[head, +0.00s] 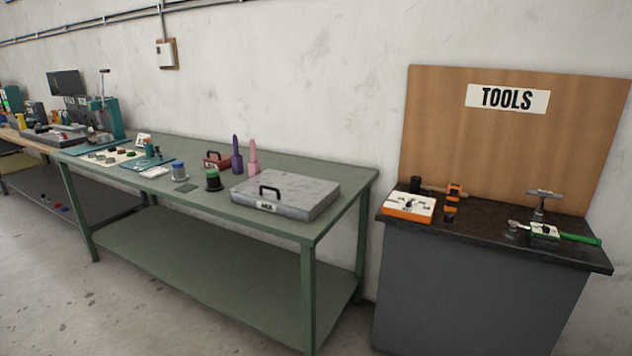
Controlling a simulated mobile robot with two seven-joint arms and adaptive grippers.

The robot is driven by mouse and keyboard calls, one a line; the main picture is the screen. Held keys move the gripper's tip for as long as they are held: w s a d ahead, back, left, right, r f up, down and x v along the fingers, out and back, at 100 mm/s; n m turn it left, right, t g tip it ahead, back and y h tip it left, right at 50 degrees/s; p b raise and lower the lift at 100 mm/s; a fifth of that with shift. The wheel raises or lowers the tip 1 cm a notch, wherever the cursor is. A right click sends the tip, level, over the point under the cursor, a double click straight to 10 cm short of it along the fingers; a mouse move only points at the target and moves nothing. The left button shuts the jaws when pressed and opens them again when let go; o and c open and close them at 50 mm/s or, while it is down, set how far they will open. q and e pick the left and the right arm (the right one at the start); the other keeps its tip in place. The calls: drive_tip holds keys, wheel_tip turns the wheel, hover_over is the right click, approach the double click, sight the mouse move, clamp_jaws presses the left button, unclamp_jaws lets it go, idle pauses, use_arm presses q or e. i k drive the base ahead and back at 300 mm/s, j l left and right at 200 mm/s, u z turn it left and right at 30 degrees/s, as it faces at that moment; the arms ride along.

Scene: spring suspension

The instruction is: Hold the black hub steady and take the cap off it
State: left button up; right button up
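A small black round piece with green around its middle (214,181) stands upright on the green table (330,190), left of the grey case. It may be the black hub, but it is too small to be sure. I cannot tell a separate cap on it. A grey cylinder with a blue top (179,169) stands just to its left. Neither of my grippers is in view, and nothing is seen touching these pieces.
A grey case with a black handle (287,194) fills the table's right end. Purple (237,158) and pink (252,158) bottles and a red box (214,160) stand behind. A dark-topped tool cabinet (480,290) is at right. Open floor (150,300) lies in front.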

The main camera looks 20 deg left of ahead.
sight(213, 184)
drive_tip(key=i+j+u, duration=0.2)
drive_tip(key=u, duration=0.15)
drive_tip(key=i+u, duration=0.75)
drive_tip(key=i+j+z, duration=0.2)
drive_tip(key=i+j, duration=0.15)
drive_tip(key=i+j+z, duration=0.15)
drive_tip(key=i+j, duration=0.15)
drive_tip(key=j, duration=0.25)
